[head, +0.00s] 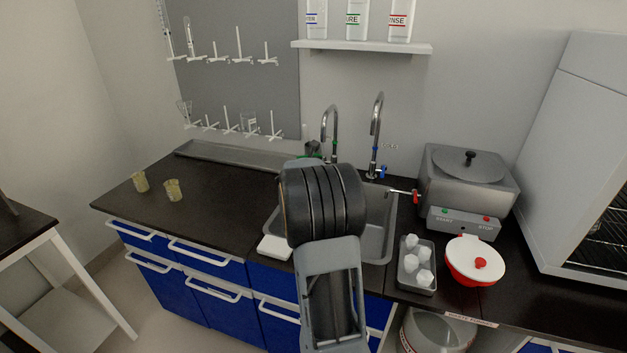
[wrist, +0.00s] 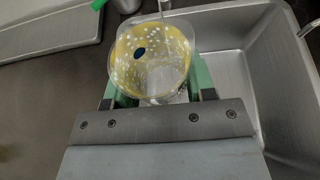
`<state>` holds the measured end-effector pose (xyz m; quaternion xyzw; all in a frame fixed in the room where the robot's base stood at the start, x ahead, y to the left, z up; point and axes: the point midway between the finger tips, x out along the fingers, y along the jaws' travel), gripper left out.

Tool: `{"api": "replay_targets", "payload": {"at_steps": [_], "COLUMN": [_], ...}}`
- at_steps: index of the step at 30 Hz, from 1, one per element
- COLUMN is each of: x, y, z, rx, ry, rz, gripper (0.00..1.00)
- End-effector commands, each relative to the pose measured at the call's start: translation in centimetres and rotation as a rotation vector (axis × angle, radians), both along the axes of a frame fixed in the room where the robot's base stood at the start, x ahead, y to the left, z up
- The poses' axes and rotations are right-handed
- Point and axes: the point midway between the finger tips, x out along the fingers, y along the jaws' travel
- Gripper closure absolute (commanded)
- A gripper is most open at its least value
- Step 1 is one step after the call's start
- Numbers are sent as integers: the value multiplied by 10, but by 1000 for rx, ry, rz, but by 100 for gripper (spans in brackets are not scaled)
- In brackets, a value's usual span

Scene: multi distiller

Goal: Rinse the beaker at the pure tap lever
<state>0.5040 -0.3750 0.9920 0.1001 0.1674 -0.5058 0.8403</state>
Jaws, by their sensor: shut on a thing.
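My gripper (wrist: 157,88) is shut on a glass beaker (wrist: 150,62), with one green finger on each side. The beaker has yellow colouring, pale specks and a dark blue spot. A thin pale upright shape (wrist: 163,8) meets its far rim in the wrist view; I cannot tell whether it is water or a spout. In the head view my arm hides most of the gripper and beaker, in front of a curved tap (head: 331,122) with green near its base. A second tap (head: 376,125) has a blue lever (head: 383,172). A red lever (head: 416,196) sticks out at the right.
The steel sink (head: 380,240) lies under and right of my arm. Two yellowish beakers (head: 140,181) (head: 173,190) stand on the left counter. A grey tray (head: 417,284) with white pieces, a red bowl with a white lid (head: 475,260) and a grey bath (head: 468,185) stand right.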

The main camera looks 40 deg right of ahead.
Motion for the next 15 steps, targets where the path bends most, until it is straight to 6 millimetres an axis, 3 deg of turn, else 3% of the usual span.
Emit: {"api": "replay_targets", "payload": {"at_steps": [15], "x": [11], "y": [-34], "z": [1], "rx": [1], "ry": [1], "rz": [-11], "gripper": [73]}}
